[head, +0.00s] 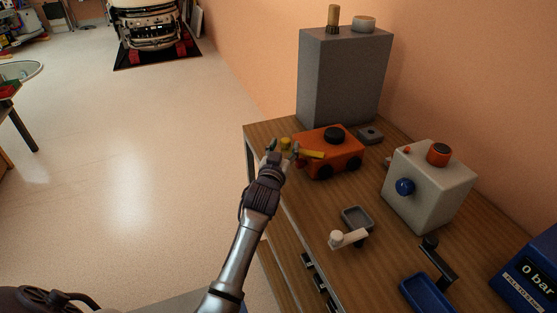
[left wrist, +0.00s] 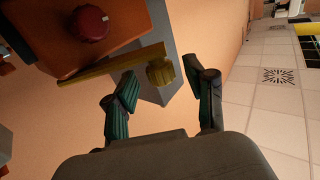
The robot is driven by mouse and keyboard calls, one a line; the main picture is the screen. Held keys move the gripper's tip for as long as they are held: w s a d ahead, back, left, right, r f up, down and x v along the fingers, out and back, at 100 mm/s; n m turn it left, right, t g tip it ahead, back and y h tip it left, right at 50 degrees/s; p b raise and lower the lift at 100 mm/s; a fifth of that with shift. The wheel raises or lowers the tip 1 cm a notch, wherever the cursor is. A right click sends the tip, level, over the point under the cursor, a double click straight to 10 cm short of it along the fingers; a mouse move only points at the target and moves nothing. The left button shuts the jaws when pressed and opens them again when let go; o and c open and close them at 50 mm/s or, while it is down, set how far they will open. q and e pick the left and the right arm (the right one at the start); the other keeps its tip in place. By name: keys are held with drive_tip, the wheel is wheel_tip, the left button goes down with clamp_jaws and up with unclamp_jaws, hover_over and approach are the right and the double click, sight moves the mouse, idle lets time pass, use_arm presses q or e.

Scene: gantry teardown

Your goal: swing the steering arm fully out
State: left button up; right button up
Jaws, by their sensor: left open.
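An orange four-wheel-style block (head: 335,152) with a black knob on top stands on the wooden bench. A yellow steering arm (head: 313,154) sticks out from its left side and carries a ribbed yellow knob (head: 286,144). The left wrist view shows the yellow arm (left wrist: 100,68) along the orange body (left wrist: 85,35), with the knob (left wrist: 160,71) at its free end. My left gripper (head: 281,150) is open; in the wrist view its fingertips (left wrist: 160,74) stand either side of the knob, with gaps visible. My right gripper is out of view.
A tall grey box (head: 343,78) stands behind the orange block. A pale box with a blue knob (head: 430,185) is to the right. A small grey tray (head: 357,218), a white-handled crank (head: 348,239) and a blue tray (head: 428,293) lie nearer. Open floor lies left of the bench.

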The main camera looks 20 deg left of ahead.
use_arm(q)
drive_tip(key=s+d, duration=0.1)
drive_tip(key=s, duration=0.8)
drive_tip(key=shift+s+d, duration=0.3)
drive_tip(key=shift+d, duration=0.05)
